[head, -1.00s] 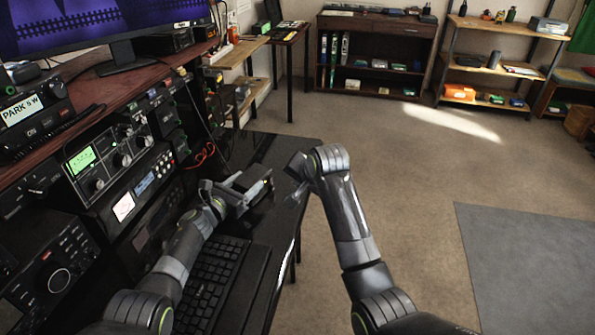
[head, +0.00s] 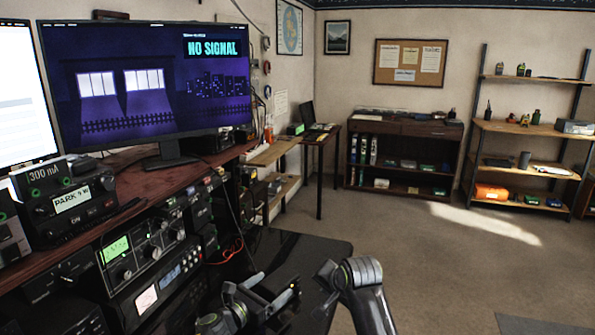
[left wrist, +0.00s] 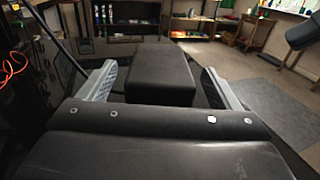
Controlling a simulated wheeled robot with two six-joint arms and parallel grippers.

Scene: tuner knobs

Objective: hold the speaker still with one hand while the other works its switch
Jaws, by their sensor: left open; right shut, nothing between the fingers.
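The speaker is a dark box (left wrist: 163,72) on the black table. In the left wrist view it lies between the two spread fingers of my left gripper (left wrist: 159,82), with a visible gap at least on its right side. In the head view the speaker (head: 287,297) is small and partly covered by my left gripper (head: 254,292), low in the picture. My right gripper (head: 327,290) is shut and empty, to the right of the speaker and apart from it. I cannot make out the switch in either current view.
A desk shelf (head: 130,183) with radio gear and a monitor (head: 150,80) stands along the left. A red cable (head: 228,252) hangs beside the black table (head: 325,247). Open carpet (head: 420,260) lies to the right. Bookcases stand at the back.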

